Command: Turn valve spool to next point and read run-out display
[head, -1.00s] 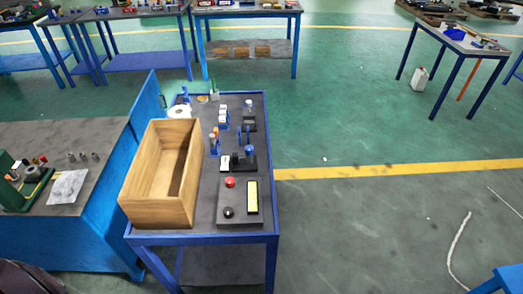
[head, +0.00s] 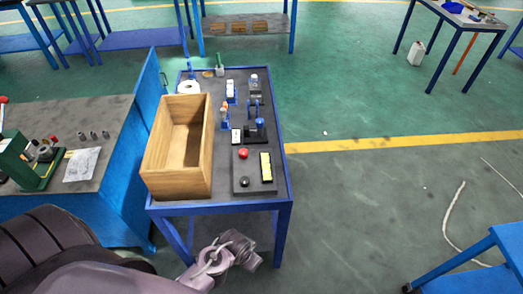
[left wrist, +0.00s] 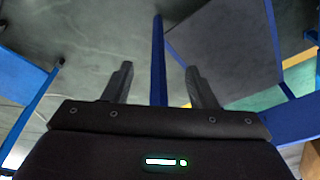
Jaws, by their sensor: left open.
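In the head view, a dark box (head: 254,169) on the blue-framed bench has a red button, a black knob and a pale yellow strip display (head: 266,167). Behind it are small blue stands (head: 255,109) and a black fixture with a blue part (head: 259,128). I cannot tell which part is the valve spool, and no display reading is legible. My left arm comes in at the bottom, in front of the bench and below its top. In the left wrist view my left gripper (left wrist: 158,67) is open and empty, with a blue leg beyond the fingers. My right gripper is not seen.
An open wooden crate (head: 150,175) fills the bench's left side. A white roll (head: 189,88) stands at its back. A blue side panel and a grey-topped workbench (head: 105,115) are on the left.

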